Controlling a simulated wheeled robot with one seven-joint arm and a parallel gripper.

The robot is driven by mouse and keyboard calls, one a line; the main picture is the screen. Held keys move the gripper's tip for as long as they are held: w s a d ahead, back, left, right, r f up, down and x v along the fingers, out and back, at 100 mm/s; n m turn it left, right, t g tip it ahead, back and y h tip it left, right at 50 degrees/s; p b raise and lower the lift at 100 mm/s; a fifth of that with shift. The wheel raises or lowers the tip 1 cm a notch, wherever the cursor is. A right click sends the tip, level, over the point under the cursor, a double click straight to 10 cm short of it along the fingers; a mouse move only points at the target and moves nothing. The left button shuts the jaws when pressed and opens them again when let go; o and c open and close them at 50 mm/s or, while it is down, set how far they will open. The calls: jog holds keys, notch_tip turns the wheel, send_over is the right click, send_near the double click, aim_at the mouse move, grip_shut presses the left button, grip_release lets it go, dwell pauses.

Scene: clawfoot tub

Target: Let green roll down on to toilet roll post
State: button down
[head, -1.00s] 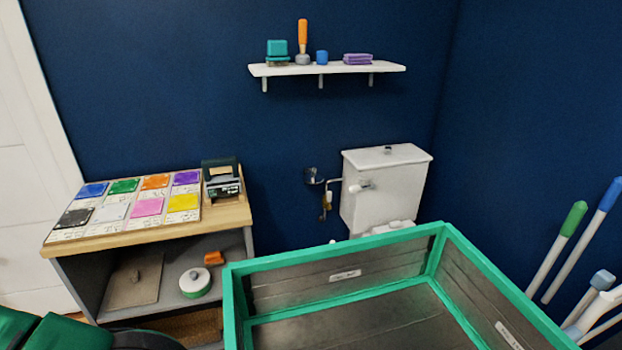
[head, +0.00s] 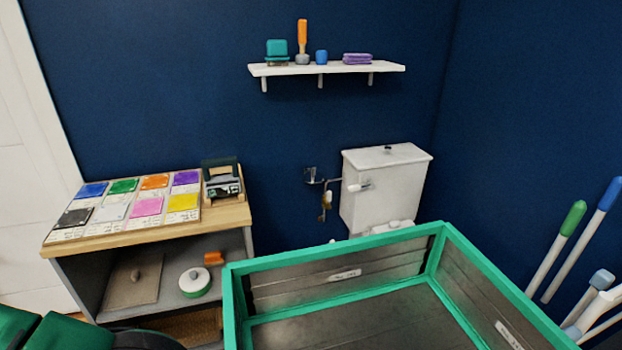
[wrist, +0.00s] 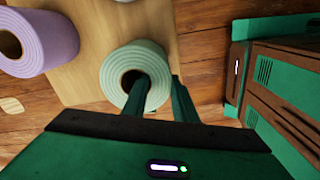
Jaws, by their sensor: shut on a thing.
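The pale green roll (wrist: 137,76) is in the upper middle of the wrist view, its round end and dark core facing the camera. My gripper (wrist: 157,88) is shut on the roll's wall, with one finger inside the core and the other outside on the right. A light wooden board (wrist: 88,30) lies beneath the roll. I cannot tell how far the roll is above the board. No post shows; if one is under the roll, the roll and my gripper hide it. The head view shows neither my gripper nor this roll.
A purple roll (wrist: 45,40) is left of the green roll, apart from it. Brown floorboards (wrist: 205,50) surround the board. In the head view, a low cabinet (head: 235,218) stands left, a toilet cistern (head: 385,190) at the back, and long-handled tools (head: 582,250) at right.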

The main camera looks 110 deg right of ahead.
jog(key=shift+r, duration=2.5)
jog(key=shift+w+a+r+m, duration=0.3)
jog(key=shift+a, duration=0.05)
jog(key=w+a+r+m, duration=0.3)
jog(key=a+r+m, duration=0.3)
jog(key=a+m, duration=0.1)
jog(key=w+a+r+m, duration=0.3)
jog(key=a+r+m, duration=0.4)
notch_tip(320, 180, up, 10)
jog(key=shift+f, duration=0.25)
jog(key=shift+s+d, duration=0.1)
